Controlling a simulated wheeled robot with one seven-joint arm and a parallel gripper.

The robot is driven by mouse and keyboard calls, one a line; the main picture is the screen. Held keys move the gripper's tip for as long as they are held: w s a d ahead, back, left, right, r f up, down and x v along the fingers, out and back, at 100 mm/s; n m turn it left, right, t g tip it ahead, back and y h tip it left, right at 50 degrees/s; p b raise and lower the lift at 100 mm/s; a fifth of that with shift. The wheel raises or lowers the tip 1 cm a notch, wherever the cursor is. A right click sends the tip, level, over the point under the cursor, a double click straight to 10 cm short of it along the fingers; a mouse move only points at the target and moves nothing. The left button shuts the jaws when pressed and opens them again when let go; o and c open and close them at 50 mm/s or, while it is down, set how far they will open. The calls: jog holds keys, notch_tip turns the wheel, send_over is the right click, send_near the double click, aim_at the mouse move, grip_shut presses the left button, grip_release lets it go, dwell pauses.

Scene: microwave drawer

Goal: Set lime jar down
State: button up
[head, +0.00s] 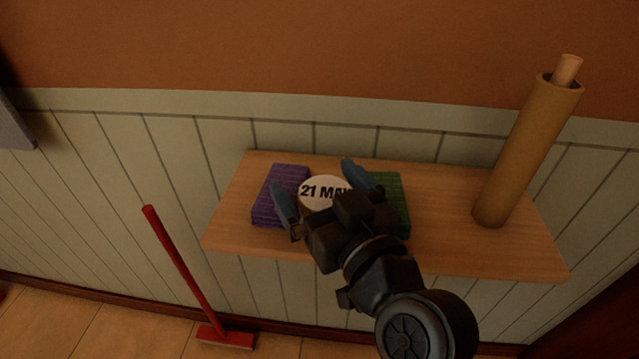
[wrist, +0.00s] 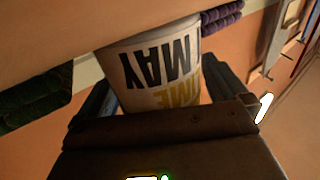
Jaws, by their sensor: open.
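The lime jar (head: 322,188) is a round white jar with "21 MAY" on its pale lid. It stands upright on the wooden shelf (head: 440,250), between a purple folded towel (head: 276,197) and a green folded towel (head: 394,203). My gripper (head: 315,180) is open, with one blue finger on each side of the jar. The wrist view is upside down; the jar (wrist: 152,65) shows its "MAY" label between the spread fingers, with its base against the shelf (wrist: 120,22). Whether a finger touches the jar I cannot tell.
A tall tan cylinder with a roll inside (head: 527,150) stands at the shelf's right end. The shelf is bare between it and the green towel. A red broom (head: 180,260) leans at the lower left. The panelled wall is directly behind the shelf.

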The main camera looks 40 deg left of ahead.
jog(key=shift+r, duration=0.25)
jog(key=b+v, duration=0.1)
jog(key=v, duration=1.1)
jog(key=shift+b, duration=0.35)
jog(key=s+d+f+m+t+h, duration=0.4)
jog(key=d+f, duration=0.3)
jog(key=d, duration=0.4)
jog(key=s+d+f+m+t+h, duration=0.15)
jog(key=d+f+m+h, duration=0.45)
jog(key=d, duration=0.6)
jog(key=s+d+r+m+t+h, duration=0.1)
jog(key=s+d+h, duration=0.2)
jog(key=s+d, duration=0.2)
jog(key=s+d+m+h, duration=0.2)
jog(key=s+d, duration=0.3)
jog(key=s, duration=0.7)
jog(key=shift+s+r+t+h, duration=0.25)
jog(key=shift+r+t+h, duration=0.15)
jog(key=shift+h, duration=0.3)
jog(key=shift+w+a, duration=0.1)
